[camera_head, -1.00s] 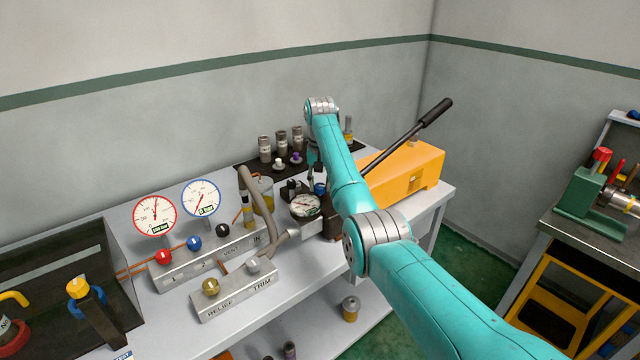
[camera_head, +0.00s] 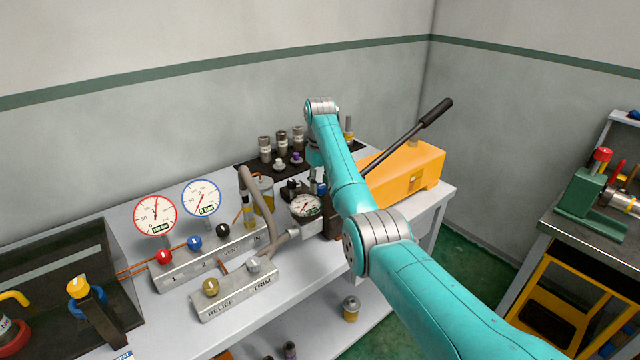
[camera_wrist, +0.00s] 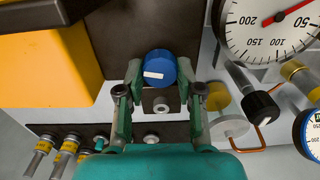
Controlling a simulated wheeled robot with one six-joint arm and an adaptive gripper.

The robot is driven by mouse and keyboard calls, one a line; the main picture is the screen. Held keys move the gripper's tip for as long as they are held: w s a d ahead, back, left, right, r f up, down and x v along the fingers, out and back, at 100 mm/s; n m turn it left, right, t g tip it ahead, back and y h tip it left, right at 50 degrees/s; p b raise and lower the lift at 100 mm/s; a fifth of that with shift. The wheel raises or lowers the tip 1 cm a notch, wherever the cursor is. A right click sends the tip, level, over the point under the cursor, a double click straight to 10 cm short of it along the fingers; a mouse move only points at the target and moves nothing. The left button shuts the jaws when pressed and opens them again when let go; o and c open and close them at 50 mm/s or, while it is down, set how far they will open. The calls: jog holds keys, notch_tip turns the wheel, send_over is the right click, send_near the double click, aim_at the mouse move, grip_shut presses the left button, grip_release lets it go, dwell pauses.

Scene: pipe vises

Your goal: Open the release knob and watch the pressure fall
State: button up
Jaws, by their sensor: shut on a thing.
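The blue release knob (camera_wrist: 158,66) carries a white mark and sits between the two fingertips in the wrist view. My gripper (camera_wrist: 161,76) is shut on it, one finger on each side. In the head view my gripper (camera_head: 317,176) is over the pump block, partly hidden by my arm. The pump's round gauge (camera_head: 305,206) has a white face and a red needle. The yellow-orange pump body (camera_head: 411,168) has a long black lever.
A red-rimmed gauge (camera_head: 155,215) and a blue-rimmed gauge (camera_head: 201,197) stand above a valve manifold (camera_head: 212,254). The relief and trim block (camera_head: 235,290) lies in front. Several fittings stand on a dark mat (camera_head: 250,166) behind the pump. A grey hose (camera_head: 258,205) runs close by.

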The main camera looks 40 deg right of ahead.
aim_at(320, 185)
dwell(0.4)
jog(key=o, duration=1.1)
jog(key=shift+o, duration=0.2)
notch_tip(320, 185, up, 8)
jog(key=shift+f, duration=0.25)
